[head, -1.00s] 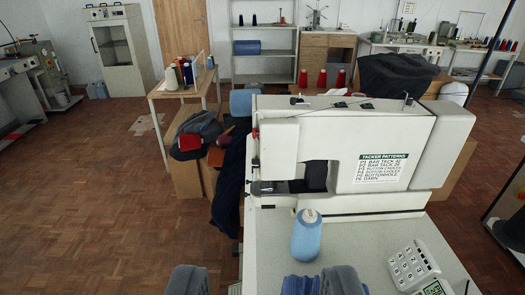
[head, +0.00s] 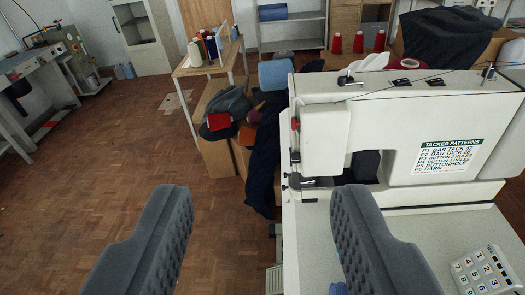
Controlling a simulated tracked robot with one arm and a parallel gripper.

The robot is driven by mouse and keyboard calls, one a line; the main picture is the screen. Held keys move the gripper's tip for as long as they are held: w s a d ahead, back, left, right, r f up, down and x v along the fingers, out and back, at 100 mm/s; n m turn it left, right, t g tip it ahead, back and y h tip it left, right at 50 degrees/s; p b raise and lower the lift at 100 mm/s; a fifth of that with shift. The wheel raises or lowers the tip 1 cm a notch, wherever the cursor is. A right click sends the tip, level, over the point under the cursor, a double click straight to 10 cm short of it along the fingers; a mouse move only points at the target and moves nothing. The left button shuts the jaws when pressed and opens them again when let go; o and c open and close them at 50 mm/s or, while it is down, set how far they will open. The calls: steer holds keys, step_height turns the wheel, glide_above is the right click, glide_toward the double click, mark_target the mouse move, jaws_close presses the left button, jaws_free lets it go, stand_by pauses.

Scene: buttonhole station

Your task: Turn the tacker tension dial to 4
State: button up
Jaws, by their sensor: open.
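The tacker (head: 330,138) is a white sewing machine right of centre, with a TACKER PATTERNS label (head: 446,157) on its side. A small red part (head: 295,124) shows on the left end of its head, with small dark fittings lower down. I cannot tell whether one of these is the tension dial, and no dial numbers are readable. My gripper (head: 262,200) is open and empty, its two grey padded fingers wide apart at the bottom. In the picture its right finger overlaps the machine's table, and its left finger is over the floor.
A keypad (head: 484,270) sits on the machine's table at lower right. A blue cone (head: 338,289) is mostly cut off at the bottom edge. Left of the machine are dark cloth (head: 262,160) and a wooden stand with thread cones (head: 196,55).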

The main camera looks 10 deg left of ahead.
mark_target(296, 158)
steer(key=w+a+f+m+t, duration=0.1)
steer(key=w+a+f+m, duration=0.1)
steer(key=w+f+m, duration=0.35)
steer(key=w+a+f+m+t+p, duration=0.1)
steer(key=w+a+f+m, duration=0.15)
steer(key=w, duration=0.55)
steer(key=w+a+f+m+t, duration=0.1)
steer(key=w+a+f+m, duration=0.1)
steer(key=w+f+m, duration=0.3)
steer(key=w+d+f+m+g+h+p, duration=0.15)
steer(key=f+m+h, duration=0.3)
steer(key=f, duration=0.55)
steer(key=w+d+f+m+g+h, duration=0.1)
steer(key=w+f+m+h, duration=0.3)
steer(key=f, duration=0.5)
steer(key=b+x, duration=0.1)
steer(key=x, duration=1.2)
steer(key=shift+a+f+y+b, duration=0.2)
steer(key=shift+f+y+b, duration=0.05)
steer(key=shift+y+b, duration=0.2)
steer(key=shift+m, duration=0.25)
jaws_close()
